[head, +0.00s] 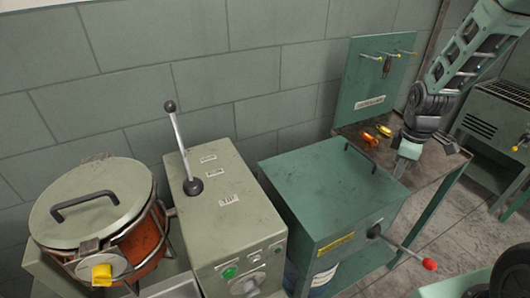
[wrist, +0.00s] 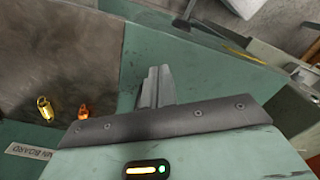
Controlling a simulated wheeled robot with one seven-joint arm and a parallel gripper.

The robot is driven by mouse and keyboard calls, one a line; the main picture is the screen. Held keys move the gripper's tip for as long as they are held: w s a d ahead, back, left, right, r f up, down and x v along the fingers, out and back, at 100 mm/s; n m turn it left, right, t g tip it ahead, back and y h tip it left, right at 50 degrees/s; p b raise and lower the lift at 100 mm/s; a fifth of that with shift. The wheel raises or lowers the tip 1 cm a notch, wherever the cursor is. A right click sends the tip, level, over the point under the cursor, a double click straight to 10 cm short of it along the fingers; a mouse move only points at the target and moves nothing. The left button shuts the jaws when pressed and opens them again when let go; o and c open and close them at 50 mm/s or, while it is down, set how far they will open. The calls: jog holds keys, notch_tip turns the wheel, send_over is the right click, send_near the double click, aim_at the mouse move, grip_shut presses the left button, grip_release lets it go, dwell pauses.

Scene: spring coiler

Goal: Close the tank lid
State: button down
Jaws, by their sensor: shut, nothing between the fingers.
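A round grey-green lid (head: 92,200) with a dark handle (head: 86,200) lies over an orange drum-shaped tank (head: 140,245) at the left in the head view. It appears to cover the top, but I cannot tell whether it is fully seated. A yellow part (head: 102,273) sits at its front rim. A green box-shaped unit (head: 325,190) with a flat top and a small dark handle at the back stands mid-right. My gripper (head: 400,168) is shut and empty, right of this unit and far from the round lid. Its fingers (wrist: 156,88) show in the wrist view.
A grey control box (head: 225,205) with a tall lever (head: 181,140) stands between the tank and green unit. A red-tipped lever (head: 428,264) juts from the unit's front. A bench (head: 440,160) with small yellow and orange parts (head: 370,138) is behind my gripper.

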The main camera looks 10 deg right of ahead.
notch_tip(320, 180, up, 6)
jog(key=p, duration=0.4)
jog(key=shift+p, duration=0.4)
jog(key=shift+r, duration=0.1)
jog(key=s+a+r, duration=0.2)
jog(key=a+r, duration=0.1)
jog(key=a, duration=0.7)
jog(key=s+a+r, duration=0.3)
jog(key=a+r, duration=0.1)
jog(key=a, duration=0.5)
jog(key=s+a+r, duration=0.2)
jog(key=s+a, duration=0.4)
jog(key=s, duration=0.2)
jog(key=s+a+r+m+b, duration=0.1)
jog(key=s+a+r, duration=0.1)
jog(key=s+a, duration=0.4)
jog(key=s, duration=0.3)
jog(key=shift+s+a+r+y, duration=0.15)
jog(key=shift+s+y, duration=0.1)
jog(key=shift+y, duration=0.05)
